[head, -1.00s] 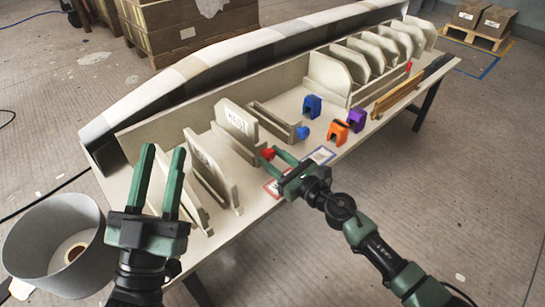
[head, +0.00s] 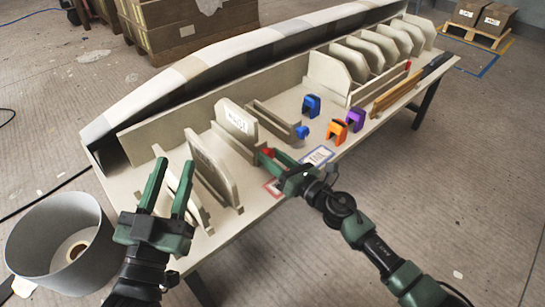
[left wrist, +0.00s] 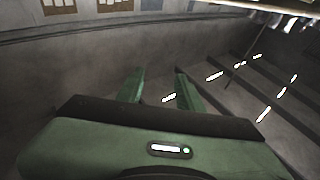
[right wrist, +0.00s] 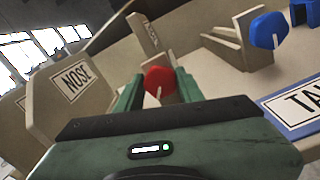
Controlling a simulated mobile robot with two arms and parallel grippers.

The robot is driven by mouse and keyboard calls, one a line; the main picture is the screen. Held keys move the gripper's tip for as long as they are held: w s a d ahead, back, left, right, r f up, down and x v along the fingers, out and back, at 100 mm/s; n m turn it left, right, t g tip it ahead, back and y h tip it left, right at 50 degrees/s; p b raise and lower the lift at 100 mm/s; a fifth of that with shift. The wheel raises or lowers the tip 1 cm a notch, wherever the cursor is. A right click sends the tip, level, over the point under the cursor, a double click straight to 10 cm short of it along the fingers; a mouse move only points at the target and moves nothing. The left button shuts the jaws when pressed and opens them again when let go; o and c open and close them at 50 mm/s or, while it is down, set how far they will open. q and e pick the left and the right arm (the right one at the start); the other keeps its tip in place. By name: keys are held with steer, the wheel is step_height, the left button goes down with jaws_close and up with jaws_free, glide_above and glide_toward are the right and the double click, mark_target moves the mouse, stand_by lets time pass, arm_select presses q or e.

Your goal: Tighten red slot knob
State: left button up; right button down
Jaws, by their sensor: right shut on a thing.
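The red slot knob (head: 268,152) sits at the front end of a slot on the bench, beside upright cream panels. In the right wrist view the red knob (right wrist: 159,82) is between my green fingertips, its white mark showing. My right gripper (head: 272,157) is shut on it; the fingers look edge-on in the head view. A panel labelled NOSE (right wrist: 72,82) stands left of it in the right wrist view. My left gripper (head: 172,172) is open and empty, over the bench's near left end. The left wrist view shows its fingers (left wrist: 158,85) apart.
A blue knob (head: 302,132) is on a neighbouring slot. A blue clamp (head: 311,105), an orange clamp (head: 337,130) and a purple clamp (head: 355,119) stand on the bench. A long mould (head: 215,65) lies behind. A grey bin (head: 35,245) stands at the left.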

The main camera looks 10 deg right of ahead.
steer(key=c, duration=0.9)
jaws_free()
steer(key=shift+v, duration=3.9)
